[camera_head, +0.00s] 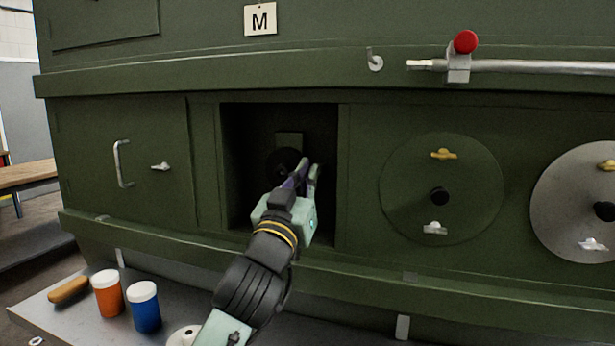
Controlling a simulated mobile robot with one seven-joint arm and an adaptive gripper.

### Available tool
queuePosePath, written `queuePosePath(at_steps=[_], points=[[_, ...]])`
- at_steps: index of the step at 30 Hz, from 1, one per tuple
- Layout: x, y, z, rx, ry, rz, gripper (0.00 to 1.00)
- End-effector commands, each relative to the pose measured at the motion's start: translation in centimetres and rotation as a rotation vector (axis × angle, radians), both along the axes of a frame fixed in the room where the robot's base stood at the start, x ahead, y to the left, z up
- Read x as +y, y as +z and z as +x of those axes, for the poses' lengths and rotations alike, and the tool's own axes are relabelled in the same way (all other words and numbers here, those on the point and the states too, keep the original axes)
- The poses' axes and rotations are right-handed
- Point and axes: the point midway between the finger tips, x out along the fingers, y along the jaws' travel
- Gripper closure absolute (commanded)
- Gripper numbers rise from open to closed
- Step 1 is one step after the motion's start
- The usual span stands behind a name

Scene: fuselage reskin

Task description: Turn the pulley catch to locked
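My gripper (306,170) reaches into a dark square recess (236,150) in the green panel. Its fingertips are in front of or beside a black round part (281,161) at the back of the recess, below a small green block (289,140). I cannot tell whether they touch it. The fingers partly cover the round part, and the gap between them is too small to judge. No part is clearly marked as the pulley catch; it may be this round part, and its setting does not show.
Left of the recess is a panel with a handle (122,164) and a small latch (160,167). To the right are a green disc (466,190) and a grey disc (570,205) with knobs. A rod with a red knob (465,42) is above. Orange (107,295) and blue (145,310) jars stand below.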

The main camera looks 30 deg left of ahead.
Motion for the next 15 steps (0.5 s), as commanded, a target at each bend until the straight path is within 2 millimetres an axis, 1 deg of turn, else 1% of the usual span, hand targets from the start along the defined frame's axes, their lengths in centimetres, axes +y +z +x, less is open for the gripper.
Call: queuePosePath(at_steps=[10, 15], points=[[0.00, -0.06, -0.01, 0.002, 0.000, 0.007, 1.00], [-0.03, -0.19, -0.03, 0.011, -0.001, 0.049, 1.00]])
